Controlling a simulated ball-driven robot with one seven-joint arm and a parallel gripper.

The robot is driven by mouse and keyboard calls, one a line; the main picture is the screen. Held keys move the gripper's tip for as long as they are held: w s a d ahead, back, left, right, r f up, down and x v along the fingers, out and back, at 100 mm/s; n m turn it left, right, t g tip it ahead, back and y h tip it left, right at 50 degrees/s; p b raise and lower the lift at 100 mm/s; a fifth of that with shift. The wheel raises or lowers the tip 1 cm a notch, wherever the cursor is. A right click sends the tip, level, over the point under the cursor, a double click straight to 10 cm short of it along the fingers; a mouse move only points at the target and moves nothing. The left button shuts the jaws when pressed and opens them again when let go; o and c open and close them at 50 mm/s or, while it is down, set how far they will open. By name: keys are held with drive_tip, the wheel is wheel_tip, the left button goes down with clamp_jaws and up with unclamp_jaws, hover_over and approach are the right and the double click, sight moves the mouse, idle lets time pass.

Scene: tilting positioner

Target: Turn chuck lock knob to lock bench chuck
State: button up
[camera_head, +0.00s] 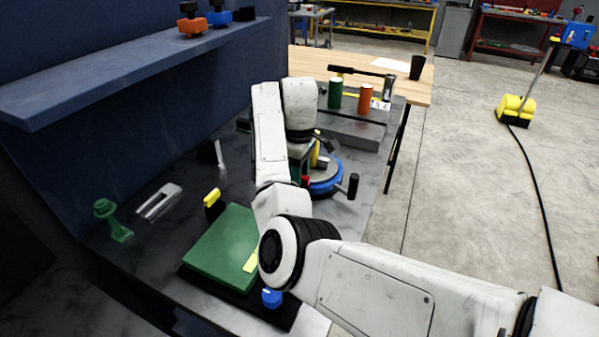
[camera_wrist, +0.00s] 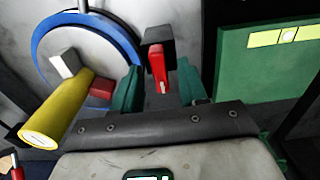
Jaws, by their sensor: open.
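The bench chuck (camera_wrist: 134,38) has a blue ring around a grey face and shows at upper left in the wrist view. In the head view its blue ring (camera_head: 328,187) shows partly behind my arm. A yellow cylinder (camera_wrist: 62,105) stands out from the chuck face, beside a white block and a red block. The red knob (camera_wrist: 158,68), on a dark mount, looks like the chuck lock knob. My gripper (camera_wrist: 160,82) is open, with its green fingers on either side of the red knob. I cannot tell whether they touch it. My arm mostly hides the gripper in the head view.
A green plate (camera_head: 222,246) on a black base lies near the chuck, with a blue knob (camera_head: 271,298) at its front. A black handle (camera_head: 353,186) sticks up right of the chuck. Green and orange cylinders (camera_head: 365,98) stand on a grey block behind.

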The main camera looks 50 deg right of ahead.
drive_tip(key=shift+f, duration=0.25)
clamp_jaws()
idle(0.3)
